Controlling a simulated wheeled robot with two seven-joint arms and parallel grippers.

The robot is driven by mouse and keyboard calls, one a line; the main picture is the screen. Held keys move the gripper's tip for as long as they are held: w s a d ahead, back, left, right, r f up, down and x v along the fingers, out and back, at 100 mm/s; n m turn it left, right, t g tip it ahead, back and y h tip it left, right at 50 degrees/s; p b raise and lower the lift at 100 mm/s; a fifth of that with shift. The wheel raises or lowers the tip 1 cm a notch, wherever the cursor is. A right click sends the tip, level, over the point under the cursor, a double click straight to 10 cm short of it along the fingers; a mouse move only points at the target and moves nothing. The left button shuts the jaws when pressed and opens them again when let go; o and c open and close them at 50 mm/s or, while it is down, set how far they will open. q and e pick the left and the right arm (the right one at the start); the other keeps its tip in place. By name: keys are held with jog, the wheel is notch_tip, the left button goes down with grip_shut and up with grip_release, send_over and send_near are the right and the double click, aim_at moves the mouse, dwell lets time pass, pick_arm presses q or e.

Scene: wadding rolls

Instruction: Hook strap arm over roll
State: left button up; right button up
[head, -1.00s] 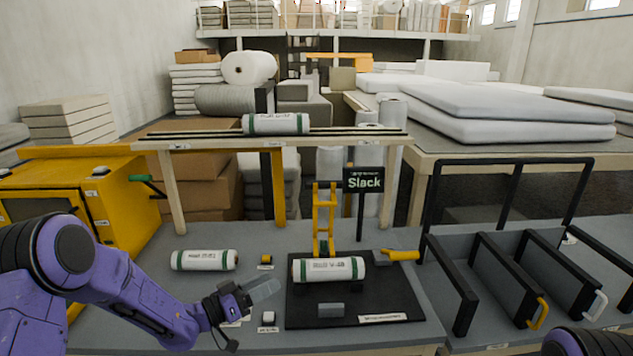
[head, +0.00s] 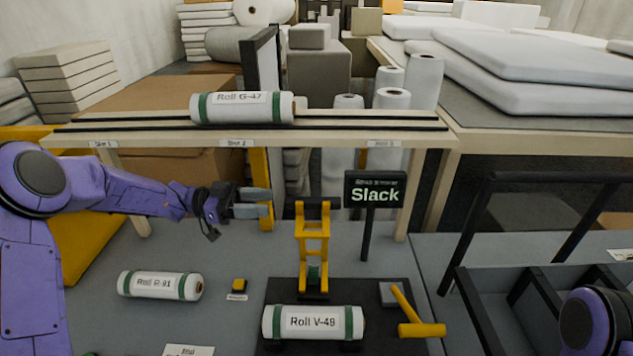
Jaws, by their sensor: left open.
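The yellow strap arm (head: 314,246) stands upright on the dark mat, just behind the roll labelled V-49 (head: 313,323), and is not over it. That roll is white with green bands and lies across dark supports. My left gripper (head: 262,203) is open and empty, raised to the left of the strap arm's top and apart from it. A sign reading "Slack" (head: 375,194) stands right of the strap arm. A yellow-handled lever (head: 409,312) sits at the mat's right side. My right gripper is not in view; only part of my right arm shows at the lower right.
A second roll (head: 160,285) lies on the grey table at left, beside a small yellow block (head: 238,285). A raised shelf (head: 340,124) holds roll G-47 (head: 242,108) behind my left gripper. A black-framed rack (head: 505,290) stands at right.

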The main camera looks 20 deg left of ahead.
aim_at(304, 207)
pick_arm(q)
jog(key=p+x, duration=0.2)
jog(key=x, duration=0.3)
jog(key=p+x, duration=0.2)
jog(key=x, duration=0.3)
jog(key=shift+s+d+r, duration=0.1)
jog(key=shift+s+r, duration=0.25)
jog(key=shift+s, duration=0.2)
jog(key=shift+w, duration=0.1)
grip_shut()
